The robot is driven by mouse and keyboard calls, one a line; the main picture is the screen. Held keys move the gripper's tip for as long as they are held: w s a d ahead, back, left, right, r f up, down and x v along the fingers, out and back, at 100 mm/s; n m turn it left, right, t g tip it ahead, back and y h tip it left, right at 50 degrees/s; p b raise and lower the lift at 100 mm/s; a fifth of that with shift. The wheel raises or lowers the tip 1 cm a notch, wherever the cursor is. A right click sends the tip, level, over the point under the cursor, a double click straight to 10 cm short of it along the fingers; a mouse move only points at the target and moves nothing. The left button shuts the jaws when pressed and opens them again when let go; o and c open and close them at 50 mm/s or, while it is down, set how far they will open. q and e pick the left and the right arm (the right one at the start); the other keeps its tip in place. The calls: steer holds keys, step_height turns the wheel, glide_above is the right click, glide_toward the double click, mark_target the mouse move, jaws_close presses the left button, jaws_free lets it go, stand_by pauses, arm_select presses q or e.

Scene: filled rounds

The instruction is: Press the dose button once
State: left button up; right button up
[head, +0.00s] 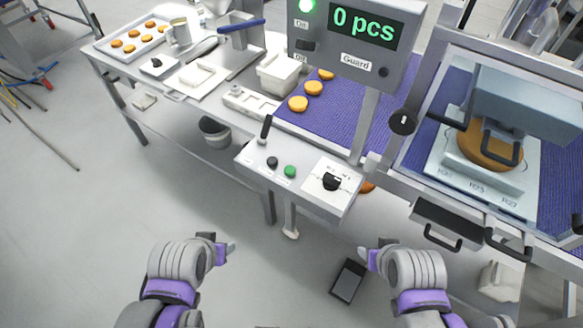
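A slanted grey control box (300,182) stands at the front of the machine. On it are a green round button (290,171), a dark round button (272,161) to its left, an upright black lever (265,130) and a black rotary knob (332,181) on a white dial plate. The small labels by the buttons are too small to read, so I cannot tell which one is the dose button. My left gripper (228,248) and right gripper (364,254) are low in front of the box, apart from it and holding nothing visible. Their finger gaps are unclear.
A display (364,28) reads "0 pcs", with a green lamp (306,6) lit. Round orange pieces (298,104) lie on the purple belt (343,112). A framed guard with a press (530,105) stands at right, a tray table (185,75) at left.

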arm_select(q)
steer(key=shift+c, duration=0.3)
jaws_close()
stand_by(1.6)
